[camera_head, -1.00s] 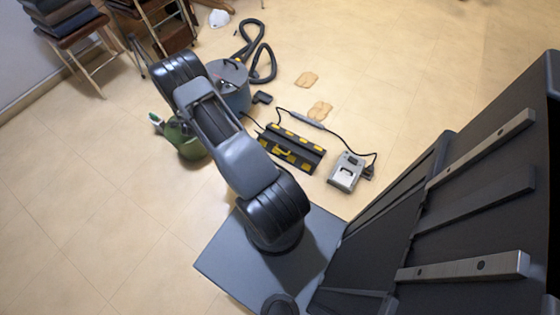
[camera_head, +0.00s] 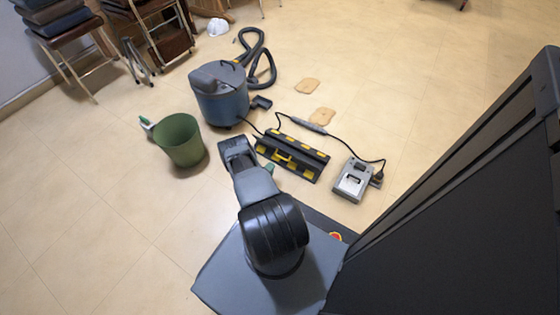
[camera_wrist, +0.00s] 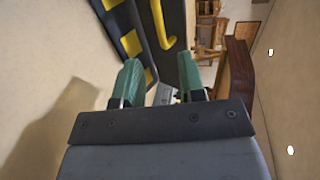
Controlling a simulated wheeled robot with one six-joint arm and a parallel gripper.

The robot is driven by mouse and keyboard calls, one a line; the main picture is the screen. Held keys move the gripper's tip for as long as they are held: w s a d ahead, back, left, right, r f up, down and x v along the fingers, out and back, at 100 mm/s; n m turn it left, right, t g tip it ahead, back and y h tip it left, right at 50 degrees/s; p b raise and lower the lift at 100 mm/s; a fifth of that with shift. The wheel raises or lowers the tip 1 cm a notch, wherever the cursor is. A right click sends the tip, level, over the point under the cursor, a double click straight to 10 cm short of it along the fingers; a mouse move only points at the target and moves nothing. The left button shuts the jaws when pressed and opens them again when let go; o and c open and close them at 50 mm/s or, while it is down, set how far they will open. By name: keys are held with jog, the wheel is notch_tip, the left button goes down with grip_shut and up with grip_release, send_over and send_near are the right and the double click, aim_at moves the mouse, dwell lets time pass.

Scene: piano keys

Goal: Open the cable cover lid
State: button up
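The cable cover (camera_head: 306,158) is a long black ramp with yellow patches on the floor, right of centre in the head view. Its lid carries a yellow handle (camera_head: 283,156) and appears shut. In the wrist view, the handle (camera_wrist: 160,22) shows at the top, with the black and yellow cover (camera_wrist: 128,32) around it. My gripper (camera_wrist: 160,80) has two green fingers spread apart with nothing between them. It is just short of the cover, and the handle lies beyond the fingertips. In the head view my arm hides most of the gripper; a green fingertip shows by the cover's near edge.
A green bucket (camera_head: 181,145) stands left of my arm. A blue-grey vacuum cleaner (camera_head: 220,95) with a black hose stands behind it. A grey device (camera_head: 352,181) with a cable lies right of the cover. Two tan patches (camera_head: 307,85) lie farther back. Open floor lies at left.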

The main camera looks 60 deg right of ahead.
jog(key=b+x, duration=0.3)
jog(key=x, duration=0.6)
jog(key=shift+d, duration=0.3)
grip_shut()
